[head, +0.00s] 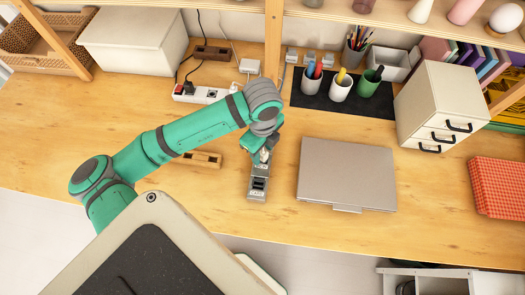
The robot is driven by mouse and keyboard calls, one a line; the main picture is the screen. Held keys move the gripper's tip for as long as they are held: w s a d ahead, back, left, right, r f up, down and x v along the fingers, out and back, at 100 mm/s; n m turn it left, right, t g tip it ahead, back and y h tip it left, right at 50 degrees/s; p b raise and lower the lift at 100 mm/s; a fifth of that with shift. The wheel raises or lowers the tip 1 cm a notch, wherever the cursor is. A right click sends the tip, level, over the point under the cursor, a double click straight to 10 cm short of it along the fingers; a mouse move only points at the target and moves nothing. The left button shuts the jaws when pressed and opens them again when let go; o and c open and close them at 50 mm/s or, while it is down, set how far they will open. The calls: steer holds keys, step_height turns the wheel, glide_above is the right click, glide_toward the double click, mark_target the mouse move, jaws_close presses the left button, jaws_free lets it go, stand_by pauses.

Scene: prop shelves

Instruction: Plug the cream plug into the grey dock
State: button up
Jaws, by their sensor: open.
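The grey dock (258,188) stands on the wooden table near the middle of the head view, with dark openings on its upper face. My gripper (262,160) points down at the dock's far end, and its jaws are open. A small pale piece shows between the fingertips; it may be the cream plug, but it is too small and too covered to be sure. I cannot tell whether it touches the dock. The far end of the dock is partly hidden by my gripper.
A closed grey laptop (347,172) lies right of the dock. A wooden block with slots (203,159) lies to the left. A white power strip (203,94) and a white adapter (250,66) are behind. Pen cups stand on a black mat (375,103). The table's front edge is close.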

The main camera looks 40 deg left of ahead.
step_height(320, 180, up, 10)
steer(key=shift+f, duration=0.25)
steer(key=shift+f, duration=0.1)
stand_by(0.5)
